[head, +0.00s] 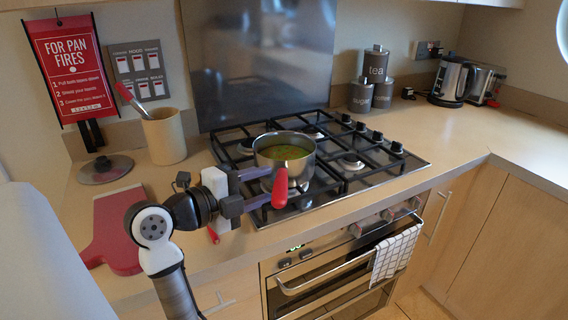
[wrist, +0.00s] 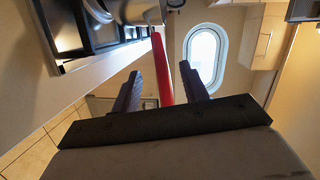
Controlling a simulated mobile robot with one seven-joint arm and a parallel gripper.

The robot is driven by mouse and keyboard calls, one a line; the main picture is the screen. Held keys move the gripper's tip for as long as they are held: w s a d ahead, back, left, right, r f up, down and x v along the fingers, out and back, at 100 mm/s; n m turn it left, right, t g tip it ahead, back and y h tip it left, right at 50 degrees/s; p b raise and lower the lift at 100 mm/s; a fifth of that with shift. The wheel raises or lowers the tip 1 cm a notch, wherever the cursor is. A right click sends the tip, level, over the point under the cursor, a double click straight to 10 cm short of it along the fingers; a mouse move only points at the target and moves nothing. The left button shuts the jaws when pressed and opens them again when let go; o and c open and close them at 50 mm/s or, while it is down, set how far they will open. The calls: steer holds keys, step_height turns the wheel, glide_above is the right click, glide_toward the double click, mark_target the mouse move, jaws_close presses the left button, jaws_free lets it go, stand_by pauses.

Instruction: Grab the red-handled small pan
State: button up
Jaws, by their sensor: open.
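The small metal pan (head: 285,148) stands on the front left of the gas hob, with yellow-green food inside. In the wrist view, the red handle (wrist: 162,68) shows between the two dark fingers of my gripper (wrist: 161,72), with a gap on each side. I cannot tell whether the handle is within the fingers' reach in depth. Nothing is held.
The black grates of the hob (head: 385,165) surround the pan. A red board (head: 112,232), a lid (head: 105,169) and a utensil crock (head: 164,137) stand left. A checked towel (head: 397,254) hangs on the oven. Canisters and a kettle (head: 453,82) stand at the back right. The right counter is mostly clear.

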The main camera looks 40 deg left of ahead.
mark_target(279, 177)
steer(key=w, duration=0.1)
steer(key=w+d, duration=0.1)
steer(key=w+p, duration=0.1)
steer(key=shift+w+d+f, duration=0.1)
steer(key=shift+w+d, duration=0.2)
steer(key=shift+w, duration=0.05)
steer(key=shift+w+f, duration=0.15)
steer(key=shift+w, duration=0.2)
jaws_close()
stand_by(0.8)
steer(key=shift+r, duration=0.2)
